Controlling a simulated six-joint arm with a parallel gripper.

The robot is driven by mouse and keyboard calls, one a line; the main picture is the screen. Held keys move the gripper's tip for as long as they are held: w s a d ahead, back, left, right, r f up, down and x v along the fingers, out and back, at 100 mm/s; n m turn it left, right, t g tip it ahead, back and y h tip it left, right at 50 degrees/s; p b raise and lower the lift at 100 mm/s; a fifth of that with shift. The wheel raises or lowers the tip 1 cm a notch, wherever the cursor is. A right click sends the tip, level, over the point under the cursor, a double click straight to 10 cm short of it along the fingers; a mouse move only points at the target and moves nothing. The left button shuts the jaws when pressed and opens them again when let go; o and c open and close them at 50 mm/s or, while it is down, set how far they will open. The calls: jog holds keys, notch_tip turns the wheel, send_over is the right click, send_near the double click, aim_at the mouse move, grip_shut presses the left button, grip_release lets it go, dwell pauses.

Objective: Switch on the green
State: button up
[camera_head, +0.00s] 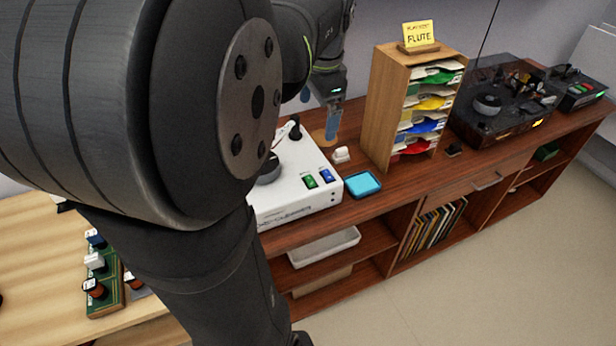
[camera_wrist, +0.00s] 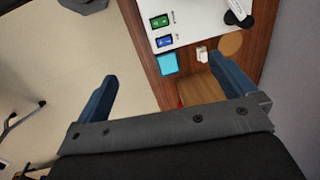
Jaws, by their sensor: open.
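A green rocker switch (camera_head: 310,182) sits on the top front of a white machine (camera_head: 302,155), beside a blue rocker switch (camera_head: 327,175). In the wrist view the green switch (camera_wrist: 160,20) is near the top edge, with the blue switch (camera_wrist: 165,41) below it. I cannot tell the green switch's on or off position. My gripper (camera_head: 332,122) is above the back right of the machine, apart from the switches, partly hidden by my arm. In the wrist view its blue fingers (camera_wrist: 165,66) are spread wide with nothing held.
A light-blue square pad (camera_head: 362,184) and a small white object (camera_head: 341,155) lie right of the machine. A wooden sorter (camera_head: 382,105) with coloured sleeves and a FLUTE sign (camera_head: 420,34) stands beyond. A turntable (camera_head: 490,112) is farther right. A dark knob (camera_head: 268,170) is on the machine.

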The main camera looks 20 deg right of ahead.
jog(key=shift+s+r, duration=0.1)
jog(key=shift+r, duration=0.55)
